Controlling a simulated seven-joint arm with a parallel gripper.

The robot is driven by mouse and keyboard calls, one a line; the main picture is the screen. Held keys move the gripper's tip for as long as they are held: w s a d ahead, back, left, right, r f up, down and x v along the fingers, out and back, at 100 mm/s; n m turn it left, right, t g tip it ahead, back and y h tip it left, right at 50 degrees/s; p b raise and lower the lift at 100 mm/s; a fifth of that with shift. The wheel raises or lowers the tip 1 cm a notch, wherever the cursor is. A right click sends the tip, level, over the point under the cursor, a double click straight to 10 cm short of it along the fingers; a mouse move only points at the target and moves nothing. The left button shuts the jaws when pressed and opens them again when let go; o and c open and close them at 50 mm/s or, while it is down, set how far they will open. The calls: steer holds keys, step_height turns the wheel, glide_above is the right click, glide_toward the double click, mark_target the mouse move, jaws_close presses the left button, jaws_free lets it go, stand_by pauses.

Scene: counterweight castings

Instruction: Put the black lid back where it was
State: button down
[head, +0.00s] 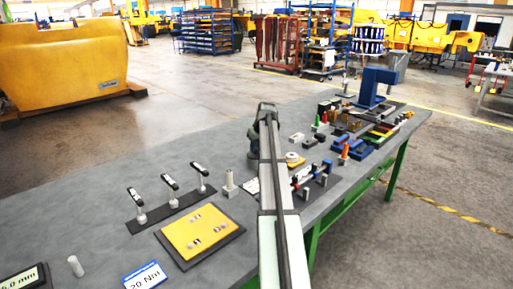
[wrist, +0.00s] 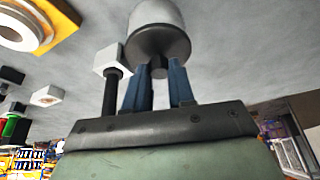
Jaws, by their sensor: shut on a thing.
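In the wrist view my gripper (wrist: 160,70) has blue fingers closed around a small dark knob. The knob belongs to a dark round face, which looks like the black lid (wrist: 158,43). It sits against the end of a pale grey cylinder (wrist: 157,14). I cannot tell whether the lid rests on the cylinder or is just apart from it. In the head view my arm crosses the middle of the bench, and the fingers and lid cannot be made out there.
A white block (wrist: 108,59) stands close beside the fingers in the wrist view. In the head view, a yellow plate (head: 185,245) and a rack of upright black-topped tools (head: 170,181) lie left of my arm. Coloured parts crowd the right. The bench (head: 90,180) is bare at far left.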

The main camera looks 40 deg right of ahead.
steer(key=shift+f, duration=0.1)
steer(key=c, duration=1)
jaws_free()
steer(key=shift+o, duration=0.2)
steer(key=v, duration=1.2)
